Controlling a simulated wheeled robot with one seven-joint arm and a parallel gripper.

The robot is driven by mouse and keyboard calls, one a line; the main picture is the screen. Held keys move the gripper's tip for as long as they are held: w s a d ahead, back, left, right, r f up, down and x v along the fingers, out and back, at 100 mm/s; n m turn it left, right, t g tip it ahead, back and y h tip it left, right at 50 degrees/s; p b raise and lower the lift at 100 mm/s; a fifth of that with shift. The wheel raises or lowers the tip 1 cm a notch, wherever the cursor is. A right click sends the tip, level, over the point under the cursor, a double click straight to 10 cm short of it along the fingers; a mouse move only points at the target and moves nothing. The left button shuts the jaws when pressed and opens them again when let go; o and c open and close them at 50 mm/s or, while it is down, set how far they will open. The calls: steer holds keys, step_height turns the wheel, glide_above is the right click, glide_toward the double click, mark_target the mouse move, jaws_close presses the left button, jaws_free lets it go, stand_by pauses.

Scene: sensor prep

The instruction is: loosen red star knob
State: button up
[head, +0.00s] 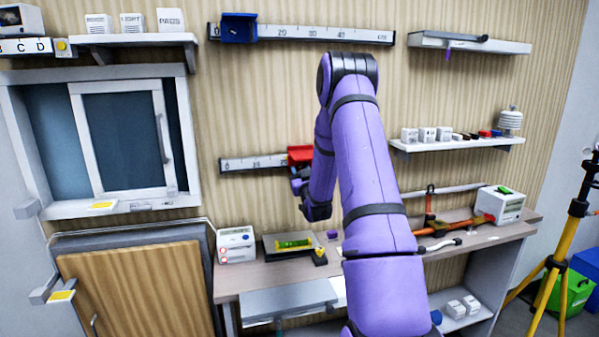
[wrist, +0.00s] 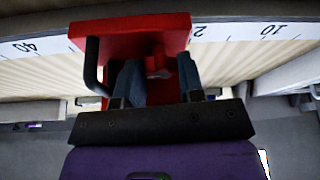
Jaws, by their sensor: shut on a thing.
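The red slider block (head: 300,153) sits on the lower wall rail (head: 252,163), partly behind my arm in the head view. In the wrist view the red block (wrist: 130,28) fills the top middle, with a black handle (wrist: 91,68) on its left side. My gripper (wrist: 158,72) reaches up to the block, its two blue-grey fingers shut on the red star knob. The knob is mostly hidden between the fingers and in the block's shadow; its star shape cannot be made out.
The upper rail (head: 325,33) carries a blue slider (head: 239,28). A shelf (head: 457,145) with small items is at right.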

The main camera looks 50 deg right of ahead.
steer(key=n+y, duration=0.2)
steer(key=n, duration=0.2)
steer(key=n+y, duration=0.2)
steer(key=n, duration=0.1)
steer(key=shift+s+d+n+t, duration=0.1)
steer(key=shift+n+t, duration=0.3)
steer(key=o, duration=0.9)
steer(key=shift+r, duration=0.1)
steer(key=shift+d, duration=0.1)
